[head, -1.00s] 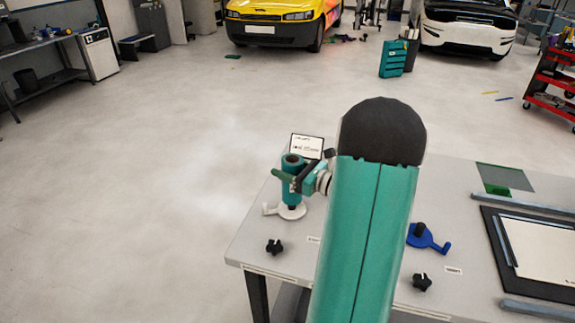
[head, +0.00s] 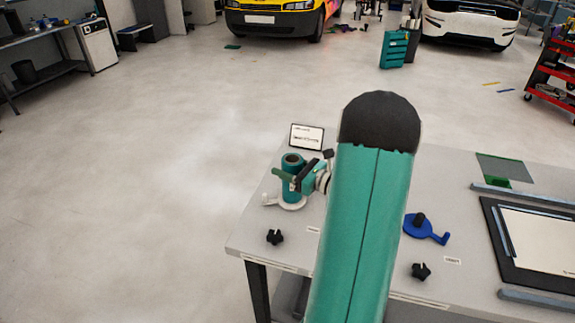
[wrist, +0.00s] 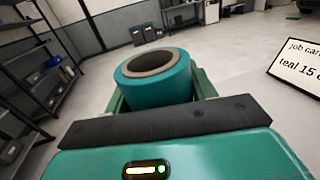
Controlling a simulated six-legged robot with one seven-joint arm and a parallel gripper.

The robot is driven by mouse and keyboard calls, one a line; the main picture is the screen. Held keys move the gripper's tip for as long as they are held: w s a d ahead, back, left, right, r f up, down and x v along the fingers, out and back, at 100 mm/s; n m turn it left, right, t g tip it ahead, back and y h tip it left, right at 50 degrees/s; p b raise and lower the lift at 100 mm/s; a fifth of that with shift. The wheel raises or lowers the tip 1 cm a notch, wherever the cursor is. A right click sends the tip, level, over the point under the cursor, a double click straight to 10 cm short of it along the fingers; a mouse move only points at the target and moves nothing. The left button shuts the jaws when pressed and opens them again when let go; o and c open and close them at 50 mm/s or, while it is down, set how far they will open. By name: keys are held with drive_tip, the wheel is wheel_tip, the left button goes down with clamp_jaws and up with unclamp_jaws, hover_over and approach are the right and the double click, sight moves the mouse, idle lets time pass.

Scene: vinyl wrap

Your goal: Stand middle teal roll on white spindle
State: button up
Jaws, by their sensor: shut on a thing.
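The teal roll (head: 292,163) stands upright at the white spindle (head: 290,204), whose round base shows under it at the table's left side. The roll's lower end is close to the base; I cannot tell whether it touches. My gripper (head: 286,178) is shut around the roll from the right side. In the wrist view the roll (wrist: 155,80) sits between my green fingers, its hollow grey core open at the top. The spindle's post is hidden, and no post tip shows in the core.
A job card (head: 306,137) stands behind the roll. Black knobs (head: 275,236) lie at the table's front. A framed panel (head: 535,240) takes up the right side.

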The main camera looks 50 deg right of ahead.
idle(0.3)
drive_tip(key=o, duration=1.2)
drive_tip(key=shift+s, duration=0.1)
drive_tip(key=v, duration=1.3)
drive_tip(key=shift+s+d, duration=0.1)
drive_tip(key=shift+s, duration=0.15)
